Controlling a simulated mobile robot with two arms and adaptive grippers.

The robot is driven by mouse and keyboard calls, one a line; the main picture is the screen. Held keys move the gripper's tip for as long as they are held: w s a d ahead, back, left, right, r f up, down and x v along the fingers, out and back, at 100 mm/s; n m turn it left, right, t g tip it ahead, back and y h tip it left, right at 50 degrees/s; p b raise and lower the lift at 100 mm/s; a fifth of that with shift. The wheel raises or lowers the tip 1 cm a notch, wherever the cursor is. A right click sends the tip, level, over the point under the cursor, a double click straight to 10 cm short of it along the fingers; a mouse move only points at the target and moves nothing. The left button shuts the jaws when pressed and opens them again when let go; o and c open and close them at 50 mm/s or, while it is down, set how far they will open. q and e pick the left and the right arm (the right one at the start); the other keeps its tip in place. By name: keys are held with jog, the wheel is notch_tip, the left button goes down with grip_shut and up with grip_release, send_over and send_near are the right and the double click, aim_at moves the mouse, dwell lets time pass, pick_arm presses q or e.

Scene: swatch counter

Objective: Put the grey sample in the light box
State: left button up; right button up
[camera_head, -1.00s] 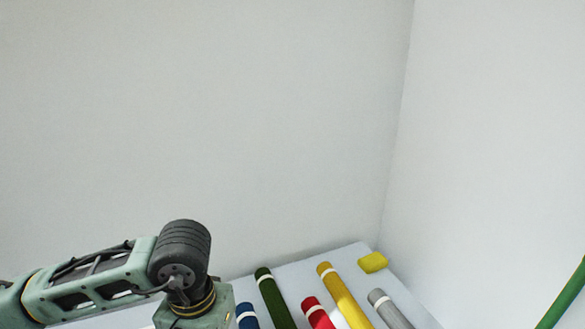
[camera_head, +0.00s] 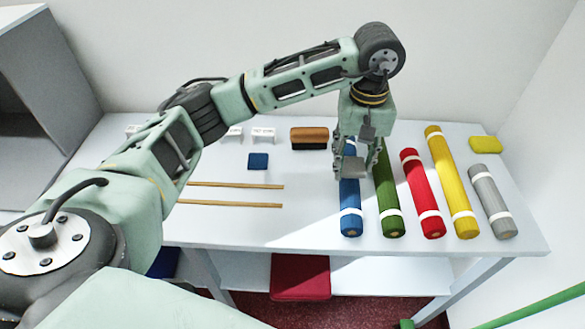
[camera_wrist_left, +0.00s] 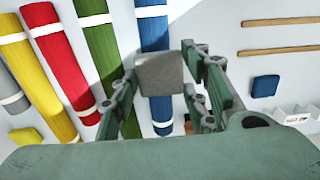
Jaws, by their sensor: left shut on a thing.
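The grey sample (camera_wrist_left: 160,73) is a small grey square held between the fingers of my left gripper (camera_wrist_left: 163,85) in the left wrist view. In the head view my left gripper (camera_head: 355,160) points down above the blue roll, and the grey sample (camera_head: 351,168) shows only partly between its fingers. A large grey box with an open dark front (camera_head: 38,95), which looks like the light box, stands at the far left of the head view, partly cut off. My right gripper is not in view.
Blue, green, red, yellow and grey rolls (camera_head: 490,200) lie on the white table (camera_head: 300,225). A yellow block (camera_head: 485,144), blue square (camera_head: 258,161), brown brush (camera_head: 309,138), white holders and two wooden strips (camera_head: 235,186) lie around. A red pad (camera_head: 300,277) is below.

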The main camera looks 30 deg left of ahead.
pick_arm(q)
jog(key=a+f+p, duration=0.2)
jog(key=a+f, duration=0.1)
jog(key=a, duration=0.3)
send_over(308, 178)
jog(key=f, duration=0.1)
jog(key=f+p, duration=0.1)
jog(key=f, duration=0.1)
jog(key=shift+d, duration=0.3)
jog(key=shift+a+f, duration=0.3)
jog(key=shift+f, duration=0.05)
notch_tip(308, 178, down, 3)
jog(key=shift+f+p, duration=0.1)
jog(key=shift+p, duration=0.55)
jog(key=shift+f, duration=0.3)
jog(key=shift+w, duration=0.1)
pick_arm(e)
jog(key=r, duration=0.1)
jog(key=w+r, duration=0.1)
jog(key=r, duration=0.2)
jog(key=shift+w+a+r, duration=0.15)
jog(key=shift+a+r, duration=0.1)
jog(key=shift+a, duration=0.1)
pick_arm(q)
jog(key=shift+f, duration=0.1)
